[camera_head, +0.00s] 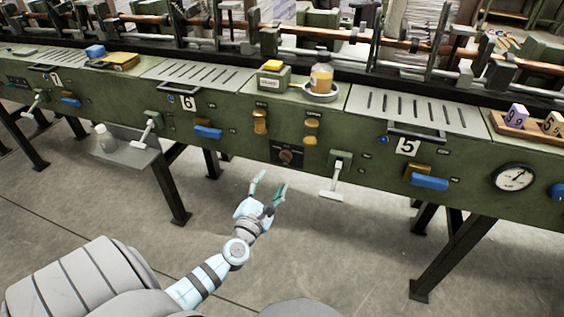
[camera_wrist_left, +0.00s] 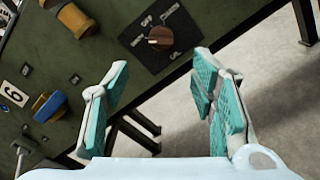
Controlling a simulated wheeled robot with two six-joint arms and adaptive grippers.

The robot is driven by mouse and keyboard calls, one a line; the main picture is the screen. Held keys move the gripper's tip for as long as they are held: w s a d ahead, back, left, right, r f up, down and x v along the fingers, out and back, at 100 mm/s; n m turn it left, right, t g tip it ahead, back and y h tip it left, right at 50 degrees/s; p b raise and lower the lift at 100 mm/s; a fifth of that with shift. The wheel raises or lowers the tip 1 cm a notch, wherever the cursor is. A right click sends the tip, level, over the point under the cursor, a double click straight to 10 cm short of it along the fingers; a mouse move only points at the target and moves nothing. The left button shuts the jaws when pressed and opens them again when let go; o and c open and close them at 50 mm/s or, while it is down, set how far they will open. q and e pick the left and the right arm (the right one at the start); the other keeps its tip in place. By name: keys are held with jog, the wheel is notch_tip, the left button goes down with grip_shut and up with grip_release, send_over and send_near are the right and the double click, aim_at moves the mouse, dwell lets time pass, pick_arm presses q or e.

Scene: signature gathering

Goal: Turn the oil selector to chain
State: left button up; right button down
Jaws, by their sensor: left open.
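The oil selector is a brown round knob (camera_head: 286,156) on a dark square plate (camera_head: 275,154) low on the green machine front. A light mark shows on the knob. My left gripper (camera_head: 270,182) is open and empty, in front of and below the knob. In the left wrist view its teal-padded fingers (camera_wrist_left: 163,95) are spread apart, and the knob lies beyond their tips, untouched. My right gripper is not in view.
A white-handled lever (camera_head: 333,188) sticks out right of the selector. Amber knobs (camera_head: 310,132) sit above it. A blue handle (camera_head: 208,132) is to the left, and a small shelf (camera_head: 130,152) holds a bottle (camera_head: 105,138). The floor before the machine is clear.

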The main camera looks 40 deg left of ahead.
aim_at(285, 157)
pick_arm(q)
jog(key=b+x, duration=0.2)
jog(key=x, duration=0.7)
jog(key=shift+w+a+f, duration=0.1)
jog(key=shift+w+a, duration=0.05)
jog(key=shift+w, duration=0.15)
jog(key=c, duration=1.1)
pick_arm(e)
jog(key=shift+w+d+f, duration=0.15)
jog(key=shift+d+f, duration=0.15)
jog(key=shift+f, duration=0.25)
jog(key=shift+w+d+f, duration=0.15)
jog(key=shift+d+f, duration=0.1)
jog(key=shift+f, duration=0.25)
